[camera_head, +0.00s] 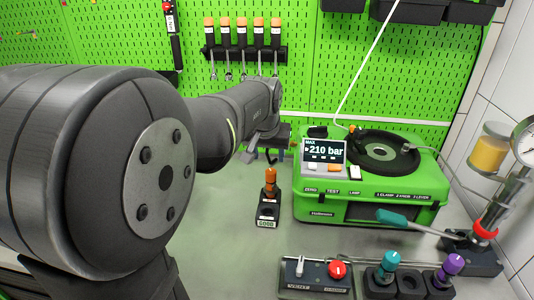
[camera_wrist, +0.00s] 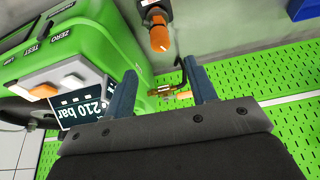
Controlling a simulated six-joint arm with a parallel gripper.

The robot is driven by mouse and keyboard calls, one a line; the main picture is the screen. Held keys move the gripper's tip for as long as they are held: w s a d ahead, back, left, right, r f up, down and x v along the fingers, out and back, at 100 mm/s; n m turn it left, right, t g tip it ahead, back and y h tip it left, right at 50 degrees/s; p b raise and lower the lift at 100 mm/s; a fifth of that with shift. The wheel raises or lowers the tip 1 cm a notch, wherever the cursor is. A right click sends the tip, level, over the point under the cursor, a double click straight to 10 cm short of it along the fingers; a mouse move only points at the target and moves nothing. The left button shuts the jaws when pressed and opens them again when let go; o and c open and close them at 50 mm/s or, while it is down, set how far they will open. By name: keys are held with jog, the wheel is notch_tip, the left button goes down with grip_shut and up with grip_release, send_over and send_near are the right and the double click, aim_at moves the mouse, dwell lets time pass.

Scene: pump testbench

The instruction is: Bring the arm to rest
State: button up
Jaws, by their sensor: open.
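My arm reaches from the left of the head view toward the back wall. My gripper (camera_head: 279,152) is at its far end, above the back of the bench and left of the green test machine (camera_head: 365,205). In the wrist view its two blue-grey fingers (camera_wrist: 163,85) stand wide apart. Nothing is clamped between them. A brass-coloured fitting (camera_wrist: 166,92) with a dark curved piece shows beyond the fingers; I cannot tell how far off it is. The machine's display reads 210 bar in both views.
An orange-capped item (camera_head: 270,182) stands in a black holder (camera_head: 267,213) in front of the gripper. A control box (camera_head: 316,278), teal knob (camera_head: 388,264) and purple knob (camera_head: 453,264) line the front. Orange-handled tools (camera_head: 241,35) hang behind.

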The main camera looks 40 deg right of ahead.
aim_at(271, 171)
jog(key=shift+f, duration=0.1)
jog(key=x, duration=1.2)
jog(key=shift+f, duration=0.1)
jog(key=shift+r, duration=1.05)
